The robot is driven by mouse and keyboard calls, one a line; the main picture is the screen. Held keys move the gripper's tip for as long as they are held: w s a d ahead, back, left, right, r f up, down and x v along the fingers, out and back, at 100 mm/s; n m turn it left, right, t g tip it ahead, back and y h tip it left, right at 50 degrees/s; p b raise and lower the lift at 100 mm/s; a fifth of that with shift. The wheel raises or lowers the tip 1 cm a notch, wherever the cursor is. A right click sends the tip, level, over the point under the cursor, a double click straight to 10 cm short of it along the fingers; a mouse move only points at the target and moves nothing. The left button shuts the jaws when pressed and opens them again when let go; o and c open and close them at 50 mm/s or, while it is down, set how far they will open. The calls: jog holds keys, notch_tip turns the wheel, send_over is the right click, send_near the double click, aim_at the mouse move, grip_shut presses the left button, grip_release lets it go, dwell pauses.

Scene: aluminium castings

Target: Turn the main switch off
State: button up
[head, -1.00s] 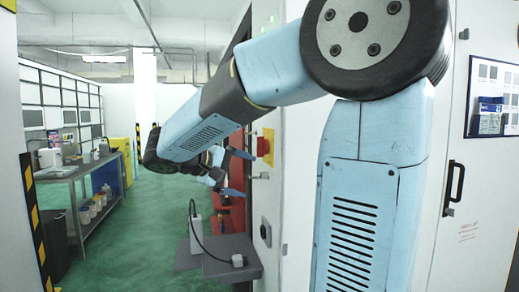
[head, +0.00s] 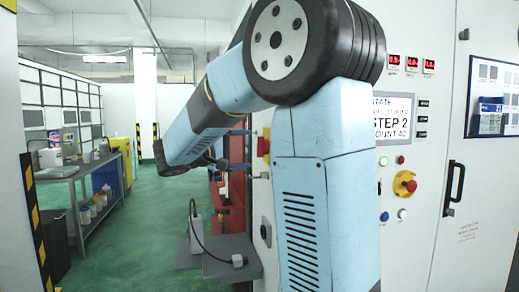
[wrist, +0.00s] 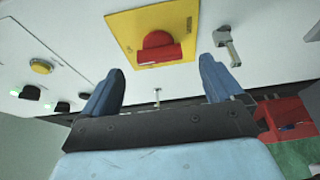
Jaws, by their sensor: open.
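The main switch is a red rotary handle (wrist: 158,48) on a yellow plate (wrist: 124,24), upper middle of the wrist view. In the head view the red handle (head: 262,146) shows edge-on on the cabinet's side. My gripper (wrist: 161,67) is open and empty, its two blue fingers apart, one on each side of the handle in the picture. In the head view my gripper (head: 247,150) points right towards the switch; a small gap seems to remain. Contact cannot be told.
A metal lever or latch (wrist: 229,46) sticks out right of the switch; several buttons (wrist: 42,67) are at left. A grey shelf (head: 226,262) stands below the gripper.

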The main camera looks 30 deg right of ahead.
aim_at(258, 149)
jog(key=shift+w+d, duration=0.15)
jog(key=shift+d, duration=1.15)
jog(key=shift+w+d, duration=0.1)
jog(key=shift+d, duration=1.2)
jog(key=c, duration=1)
jog(key=shift+d, duration=0.3)
jog(key=shift+c, duration=0.2)
jog(key=shift+a+f, duration=0.15)
jog(key=shift+a, duration=0.1)
